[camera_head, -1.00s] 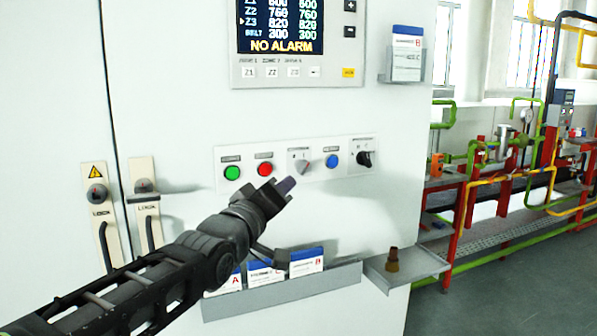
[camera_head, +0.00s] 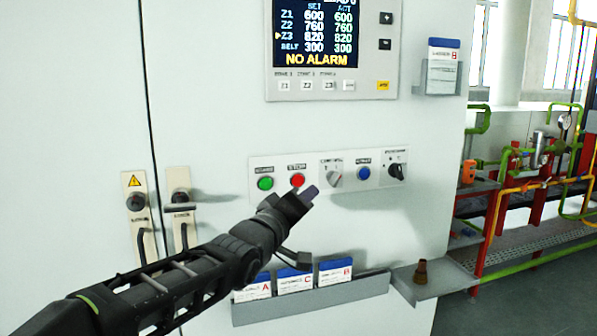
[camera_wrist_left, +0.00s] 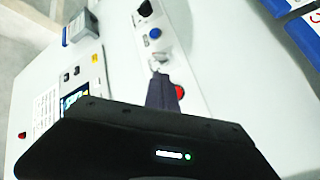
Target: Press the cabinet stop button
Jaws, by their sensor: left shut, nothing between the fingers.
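The cabinet (camera_head: 215,90) is a large white panel filling most of the head view. The red stop button (camera_head: 297,181), under a label reading STOP, sits on a light strip (camera_head: 318,199) between a green button and a grey selector switch. My left gripper (camera_head: 308,196) is shut and empty, just below and right of the red button in the head view. I cannot tell its exact gap to the panel. In the left wrist view its dark fingers (camera_wrist_left: 162,92) point at the strip, and the red button (camera_wrist_left: 179,92) shows beside them, partly hidden. My right gripper is not in view.
The green button (camera_head: 265,183), grey selector (camera_head: 334,179), blue button (camera_head: 363,173) and black knob (camera_head: 396,171) share the strip. A card rack (camera_head: 310,301) and a small shelf (camera_head: 437,284) project below. Two latch handles (camera_head: 180,203) are at left. A display (camera_head: 331,45) is above.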

